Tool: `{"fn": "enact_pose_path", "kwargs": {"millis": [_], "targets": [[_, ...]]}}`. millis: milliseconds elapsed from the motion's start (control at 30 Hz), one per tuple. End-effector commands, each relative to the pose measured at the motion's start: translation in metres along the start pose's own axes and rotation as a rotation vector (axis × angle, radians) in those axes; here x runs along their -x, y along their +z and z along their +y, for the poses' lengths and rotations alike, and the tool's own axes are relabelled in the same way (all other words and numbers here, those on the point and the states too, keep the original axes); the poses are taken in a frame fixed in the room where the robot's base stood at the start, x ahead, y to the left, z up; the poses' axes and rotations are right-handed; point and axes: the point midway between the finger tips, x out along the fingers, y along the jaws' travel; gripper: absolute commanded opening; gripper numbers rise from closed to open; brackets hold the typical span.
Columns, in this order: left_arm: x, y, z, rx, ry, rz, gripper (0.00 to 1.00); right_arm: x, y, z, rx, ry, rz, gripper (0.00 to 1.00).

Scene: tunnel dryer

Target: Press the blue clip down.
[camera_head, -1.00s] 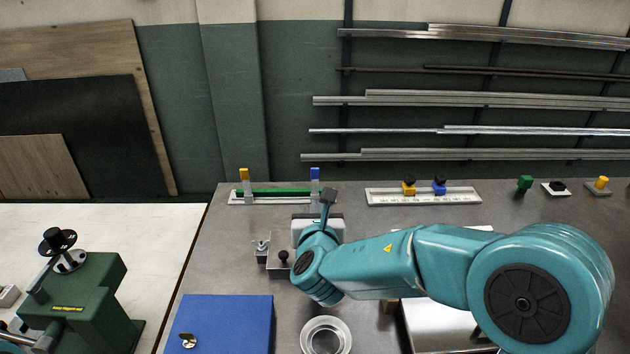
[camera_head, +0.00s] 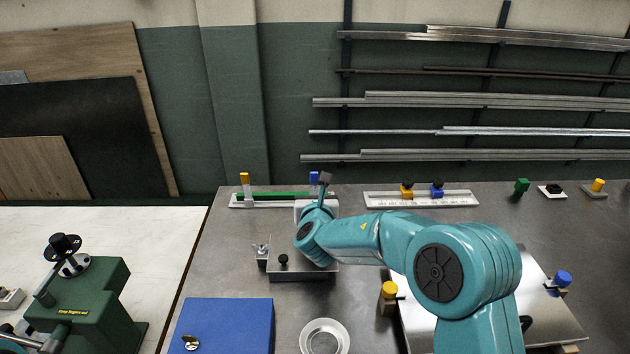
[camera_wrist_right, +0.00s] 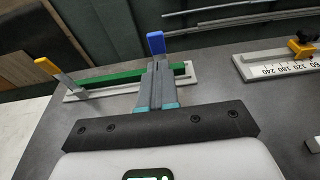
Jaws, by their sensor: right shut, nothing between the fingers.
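The blue clip (camera_head: 314,178) stands upright at the right end of a pale rail holding a green bar (camera_head: 270,195). A similar yellow clip (camera_head: 244,179) stands upright at the left end. My right gripper (camera_head: 325,179) is shut and empty, just right of the blue clip in the head view. In the wrist view its closed fingers (camera_wrist_right: 158,75) point at the blue clip (camera_wrist_right: 155,43), whose top shows beyond their tips; its lower part is hidden. I cannot tell whether they touch. My left gripper is out of view.
A ruled rail (camera_head: 422,200) with yellow and blue sliders lies to the right. A small grey fixture (camera_head: 300,274) with knobs, a blue box (camera_head: 222,325) and a round dish (camera_head: 325,338) are nearer. The bench between the rails is narrow but clear.

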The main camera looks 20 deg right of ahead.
Motion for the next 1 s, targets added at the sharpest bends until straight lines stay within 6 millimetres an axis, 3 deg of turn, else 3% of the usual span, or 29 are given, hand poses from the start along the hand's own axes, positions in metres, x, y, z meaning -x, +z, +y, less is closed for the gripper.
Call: {"fn": "enact_pose_path", "kwargs": {"millis": [100, 300, 767, 1000], "targets": [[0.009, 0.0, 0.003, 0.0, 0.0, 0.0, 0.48, -0.017, 0.009, 0.0, 0.0, -0.001, 0.0, 0.0], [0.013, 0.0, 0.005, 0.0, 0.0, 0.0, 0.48, -0.031, 0.012, 0.0, -0.001, 0.001, 0.0, 0.0], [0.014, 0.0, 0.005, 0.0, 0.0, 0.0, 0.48, -0.033, 0.013, 0.0, 0.0, 0.0, 0.003, 0.0], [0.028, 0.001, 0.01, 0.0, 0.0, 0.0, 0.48, -0.034, 0.018, -0.001, 0.0, -0.003, 0.032, 0.0]]}}
